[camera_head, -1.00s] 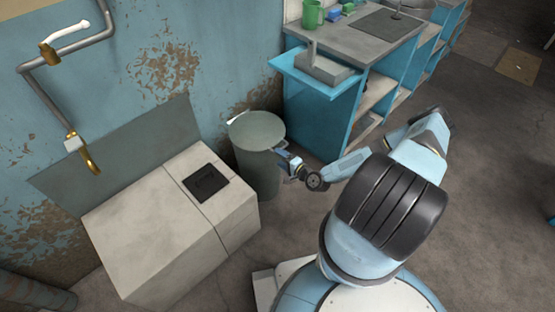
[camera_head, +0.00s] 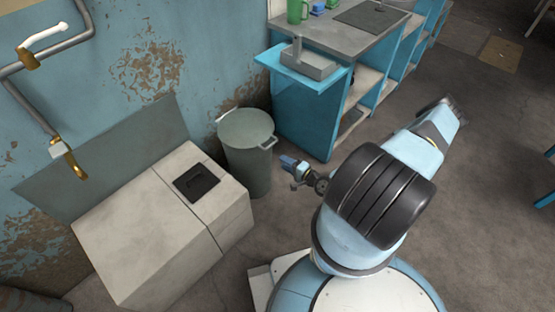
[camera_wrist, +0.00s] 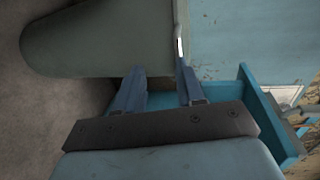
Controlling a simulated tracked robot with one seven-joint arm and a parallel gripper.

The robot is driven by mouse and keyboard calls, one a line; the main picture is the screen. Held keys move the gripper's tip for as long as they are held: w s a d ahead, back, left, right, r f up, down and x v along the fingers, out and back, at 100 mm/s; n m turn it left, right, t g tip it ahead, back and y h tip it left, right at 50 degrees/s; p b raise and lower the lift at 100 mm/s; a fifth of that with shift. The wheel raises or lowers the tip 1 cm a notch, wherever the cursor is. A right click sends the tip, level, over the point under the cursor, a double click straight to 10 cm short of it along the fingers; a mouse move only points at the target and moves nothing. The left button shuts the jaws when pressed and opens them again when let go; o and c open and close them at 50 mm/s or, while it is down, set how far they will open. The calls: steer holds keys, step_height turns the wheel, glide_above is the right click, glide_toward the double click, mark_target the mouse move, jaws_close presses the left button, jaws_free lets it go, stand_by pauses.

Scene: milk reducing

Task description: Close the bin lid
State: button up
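The bin (camera_head: 248,170) is a grey-green cylinder standing between the pale box unit and the blue cabinet. Its round lid (camera_head: 246,127) lies flat over the top and looks shut. A small handle (camera_head: 268,143) sticks out at the rim on the side facing my arm. My gripper (camera_head: 285,161) is just right of and below this handle, apart from it in the head view. In the wrist view the bin body (camera_wrist: 100,40) lies sideways at upper left. There my gripper (camera_wrist: 160,85) has its two fingers spread with nothing between them.
A pale box unit (camera_head: 140,225) with a dark square panel (camera_head: 196,183) stands left of the bin. A blue cabinet (camera_head: 308,115) with a grey worktop (camera_head: 345,30) stands behind and right. Open floor (camera_head: 480,170) lies to the right.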

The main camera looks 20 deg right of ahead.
steer(key=shift+v, duration=2.55)
